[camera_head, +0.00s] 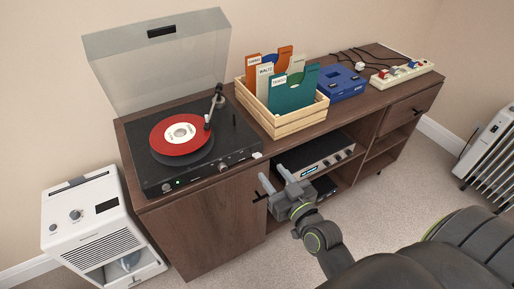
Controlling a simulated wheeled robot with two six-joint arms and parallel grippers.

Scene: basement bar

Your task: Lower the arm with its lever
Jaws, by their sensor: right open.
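The turntable (235,146) stands on the left of the cabinet with its clear lid (160,60) raised. A red record (160,142) with a white label lies over its dark platter (190,159). The tonearm (215,102) is at the platter's right side, its head near the record's right edge; I cannot tell whether it touches. The small cue lever is too small to make out. My right gripper (272,174) is open and empty, in front of the cabinet, right of and below the turntable's front corner. My left gripper is not in view.
A wooden crate (284,127) of record sleeves stands right of the turntable. A blue device (343,84) and a power strip (402,74) lie farther right. A silver amplifier (318,158) sits on the open shelf. A white appliance (97,226) stands on the floor at left.

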